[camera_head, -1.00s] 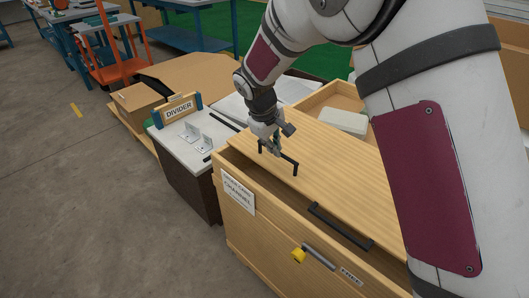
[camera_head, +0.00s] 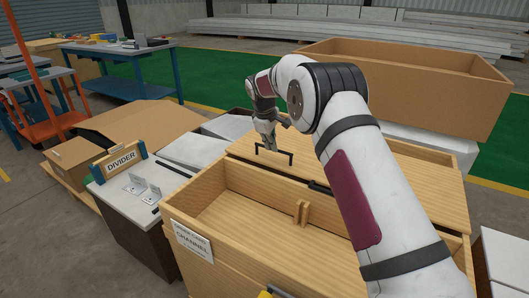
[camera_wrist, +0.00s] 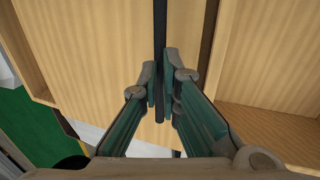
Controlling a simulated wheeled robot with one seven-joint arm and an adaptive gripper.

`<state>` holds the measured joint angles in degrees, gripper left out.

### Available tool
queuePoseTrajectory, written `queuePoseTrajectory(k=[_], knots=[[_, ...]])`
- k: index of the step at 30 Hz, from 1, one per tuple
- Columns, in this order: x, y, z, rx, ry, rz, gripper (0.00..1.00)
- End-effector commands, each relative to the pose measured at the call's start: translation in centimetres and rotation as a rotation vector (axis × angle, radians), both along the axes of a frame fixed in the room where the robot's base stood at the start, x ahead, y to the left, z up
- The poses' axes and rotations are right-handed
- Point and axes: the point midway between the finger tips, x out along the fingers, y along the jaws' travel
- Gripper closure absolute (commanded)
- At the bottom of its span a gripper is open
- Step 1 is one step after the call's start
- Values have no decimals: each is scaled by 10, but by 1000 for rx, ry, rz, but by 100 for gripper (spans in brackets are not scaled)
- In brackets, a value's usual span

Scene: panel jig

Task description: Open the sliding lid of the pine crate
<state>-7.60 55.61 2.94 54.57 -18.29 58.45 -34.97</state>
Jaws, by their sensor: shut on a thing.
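The pine crate (camera_head: 215,274) stands in the foreground of the head view, with a "CHANNEL" label on its near side. Its near part is uncovered and I see into the interior, where a small wooden bracket (camera_head: 302,212) stands by the wall. The sliding lid (camera_head: 304,164) lies toward the far side and covers the far part. A black bar handle (camera_head: 273,157) stands on the lid, and a second dark handle shows partly behind my arm. My gripper (camera_head: 270,146) is shut on the black handle; the wrist view shows the fingers (camera_wrist: 164,92) on either side of the bar.
A grey-topped bench (camera_head: 115,198) with metal brackets (camera_head: 141,187) and a "DIVIDER" sign (camera_head: 121,160) stands to the left. A large open brown box (camera_head: 400,85) stands behind the crate. My arm hides part of the crate's right side.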

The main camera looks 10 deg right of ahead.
Motion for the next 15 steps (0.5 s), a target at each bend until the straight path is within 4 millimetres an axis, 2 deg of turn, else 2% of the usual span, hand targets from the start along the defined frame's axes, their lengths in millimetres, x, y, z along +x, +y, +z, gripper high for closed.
queuePoseTrajectory(k=[1,15], knots=[[2,-2,-7,1,9,-1,100],[9,-8,-7,0,13,1,100]])
